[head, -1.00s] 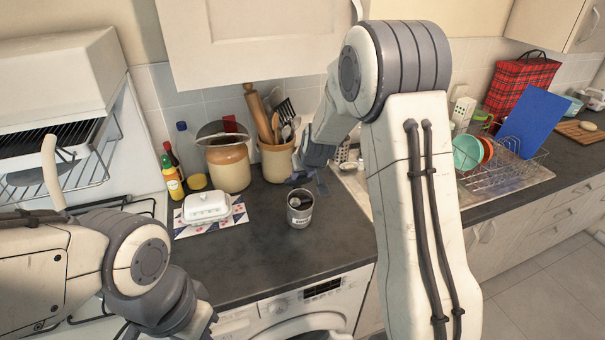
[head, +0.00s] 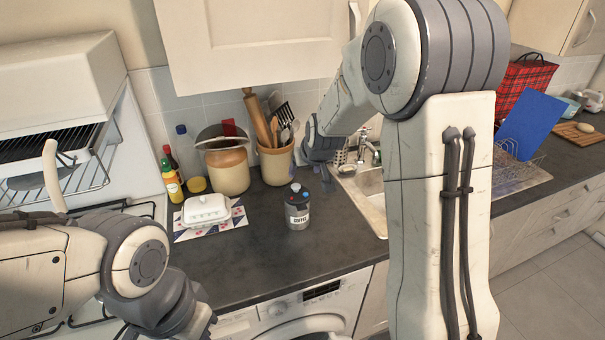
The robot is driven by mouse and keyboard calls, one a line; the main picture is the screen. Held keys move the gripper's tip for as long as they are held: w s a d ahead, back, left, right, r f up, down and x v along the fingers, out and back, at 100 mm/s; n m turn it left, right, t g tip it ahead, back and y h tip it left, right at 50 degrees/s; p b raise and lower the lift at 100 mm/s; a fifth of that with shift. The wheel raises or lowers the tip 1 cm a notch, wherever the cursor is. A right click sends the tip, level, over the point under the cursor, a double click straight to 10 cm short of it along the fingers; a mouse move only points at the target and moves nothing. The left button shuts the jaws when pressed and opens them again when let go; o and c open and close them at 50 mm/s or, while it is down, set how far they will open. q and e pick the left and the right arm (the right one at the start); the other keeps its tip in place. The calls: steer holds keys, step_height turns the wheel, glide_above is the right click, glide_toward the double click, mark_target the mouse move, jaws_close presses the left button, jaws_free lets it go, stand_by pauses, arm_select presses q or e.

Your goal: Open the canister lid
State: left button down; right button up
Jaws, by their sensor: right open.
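The grey canister (head: 298,217), labelled COFFEE, stands upright on the dark counter in the head view. A dark top (head: 296,195) with small blue and red spots shows at its upper end; I cannot tell whether this is the lid shut or raised. My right gripper (head: 323,166) is open, behind and above the canister to its right, apart from it and partly hidden by its own wrist. My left gripper (head: 208,322) is low at the left, only partly in view, and its jaws cannot be made out.
A white butter dish (head: 207,209) sits on a patterned mat left of the canister. Behind stand a brown crock (head: 228,170), a utensil pot (head: 276,165) and bottles (head: 171,182). The sink (head: 372,190) lies right. Counter in front of the canister is clear.

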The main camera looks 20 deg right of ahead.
steer(key=shift+b+v, duration=0.3)
steer(key=shift+v, duration=1.7)
steer(key=s+a+f+n+g+y+b, duration=0.1)
steer(key=s+a+f+n+g+b, duration=0.1)
steer(key=s+a, duration=0.7)
steer(key=s+a+f+n+g+y+b, duration=0.1)
steer(key=s+a+f+n+g+b, duration=0.2)
steer(key=s+a, duration=0.7)
steer(key=s+f+n, duration=0.1)
steer(key=s+f, duration=0.1)
steer(key=s, duration=0.4)
steer(key=shift+s+f+n+g, duration=0.15)
steer(key=shift+f+n+g, duration=0.1)
steer(key=shift+n+g, duration=0.75)
steer(key=s, duration=0.3)
steer(key=s+f+b, duration=0.1)
steer(key=s, duration=0.2)
steer(key=shift+d+f, duration=0.1)
steer(key=shift+f, duration=0.05)
steer(key=shift+c, duration=0.3)
steer(key=shift+s+d+f, duration=0.1)
steer(key=shift+s, duration=0.5)
steer(key=c, duration=0.5)
steer(key=shift+s, duration=0.2)
steer(key=c, duration=0.5)
jaws_close()
